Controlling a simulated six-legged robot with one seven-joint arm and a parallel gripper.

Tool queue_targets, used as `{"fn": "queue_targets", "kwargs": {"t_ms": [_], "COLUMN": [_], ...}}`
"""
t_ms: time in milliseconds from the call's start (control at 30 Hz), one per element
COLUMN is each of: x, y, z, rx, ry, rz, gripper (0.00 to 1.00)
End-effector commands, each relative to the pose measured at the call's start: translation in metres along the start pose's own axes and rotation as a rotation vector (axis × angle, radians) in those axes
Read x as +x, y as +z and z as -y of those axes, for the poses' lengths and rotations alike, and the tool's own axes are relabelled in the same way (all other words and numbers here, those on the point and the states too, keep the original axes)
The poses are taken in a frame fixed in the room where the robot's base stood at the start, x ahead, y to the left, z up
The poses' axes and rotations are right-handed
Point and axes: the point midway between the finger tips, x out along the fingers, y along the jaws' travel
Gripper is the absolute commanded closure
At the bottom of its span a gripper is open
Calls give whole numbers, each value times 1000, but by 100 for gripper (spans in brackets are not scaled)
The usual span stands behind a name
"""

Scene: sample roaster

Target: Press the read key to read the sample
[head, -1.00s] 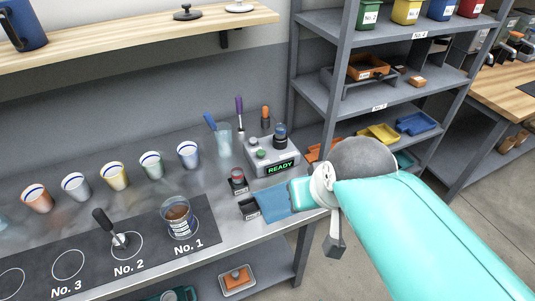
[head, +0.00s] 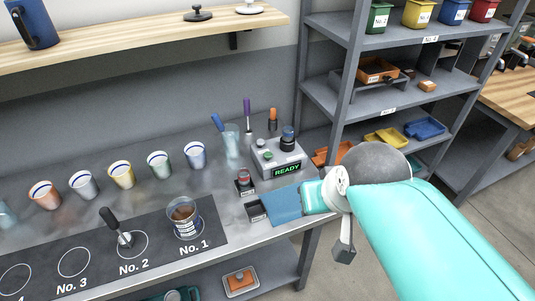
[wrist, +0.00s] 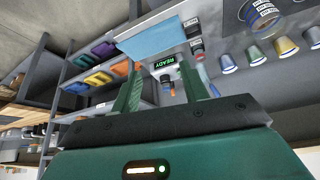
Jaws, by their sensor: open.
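A grey reader box (head: 279,158) with a lit green READY display (head: 287,170) stands at the right end of the steel bench. Its top carries small green round keys (head: 267,156) and a dark cylinder (head: 288,138); I cannot read any key label. In the wrist view the READY display (wrist: 165,64) shows upside down beyond the fingers. My gripper (wrist: 160,68) is open, with nothing between its two green fingers. In the head view its fingers are hidden; my wrist is near the bench's right edge, right of and in front of the reader, apart from it.
A blue mat (head: 283,207) lies in front of the reader, beside a small dark tray (head: 256,209) and a red-topped holder (head: 244,181). A blue tumbler (head: 231,142) with tools stands behind. Grey shelves (head: 388,98) rise at right. Cups (head: 121,174) line the bench left.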

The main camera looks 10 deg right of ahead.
Motion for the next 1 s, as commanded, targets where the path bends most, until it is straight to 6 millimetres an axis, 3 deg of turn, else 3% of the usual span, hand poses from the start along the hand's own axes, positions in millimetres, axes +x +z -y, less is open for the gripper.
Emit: {"fn": "queue_targets", "kwargs": {"t_ms": [33,200,233,1000], "x": [0,0,0,0], "y": [0,0,0,0], "z": [0,0,0,0], "rx": [0,0,0,0], "ry": [0,0,0,0], "rz": [0,0,0,0], "gripper": [65,99,100,100]}}
